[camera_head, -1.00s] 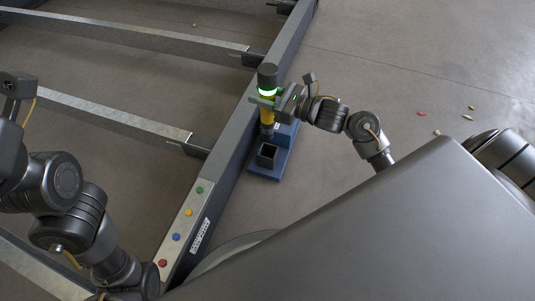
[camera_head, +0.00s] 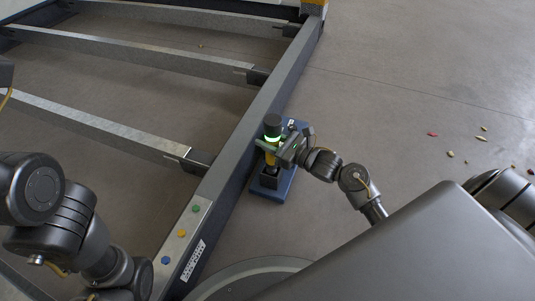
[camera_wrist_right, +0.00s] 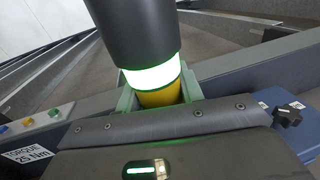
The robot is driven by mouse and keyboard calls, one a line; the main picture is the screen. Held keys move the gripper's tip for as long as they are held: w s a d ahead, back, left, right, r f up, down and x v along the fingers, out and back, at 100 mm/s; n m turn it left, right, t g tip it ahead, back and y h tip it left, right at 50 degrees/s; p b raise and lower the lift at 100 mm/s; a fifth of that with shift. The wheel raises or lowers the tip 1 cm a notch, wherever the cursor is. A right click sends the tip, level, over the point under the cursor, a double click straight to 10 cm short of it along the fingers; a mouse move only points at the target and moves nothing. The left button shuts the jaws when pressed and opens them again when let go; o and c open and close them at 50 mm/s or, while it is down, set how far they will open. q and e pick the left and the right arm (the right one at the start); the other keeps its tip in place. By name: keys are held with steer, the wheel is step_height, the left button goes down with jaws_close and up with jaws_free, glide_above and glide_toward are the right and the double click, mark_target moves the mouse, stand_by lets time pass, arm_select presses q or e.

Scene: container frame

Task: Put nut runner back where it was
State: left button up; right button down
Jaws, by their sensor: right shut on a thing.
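The nut runner (camera_head: 272,125) has a dark cylindrical top, a glowing green ring and a yellow body. In the head view it stands roughly upright over the blue stand (camera_head: 284,186), its lower end at the stand's dark socket. I cannot tell how deep it sits. My right gripper (camera_head: 270,145) is shut around the yellow body just below the green ring. The right wrist view shows the nut runner (camera_wrist_right: 135,35) close up between green finger pads. My left arm shows at the left edge of the head view, but its gripper is out of the picture.
The grey frame rail (camera_head: 250,120) runs close along the left of the stand, with crossbars (camera_head: 100,129) leading left. A plate with coloured buttons (camera_head: 182,233) lies on the rail's near end. Small scattered pieces (camera_head: 450,154) lie on the floor at right; floor between is clear.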

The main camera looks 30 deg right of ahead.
steer(key=shift+f+b, duration=1.1)
steer(key=shift+f, duration=0.8)
steer(key=shift+f, duration=0.15)
steer(key=c, duration=0.9)
jaws_free()
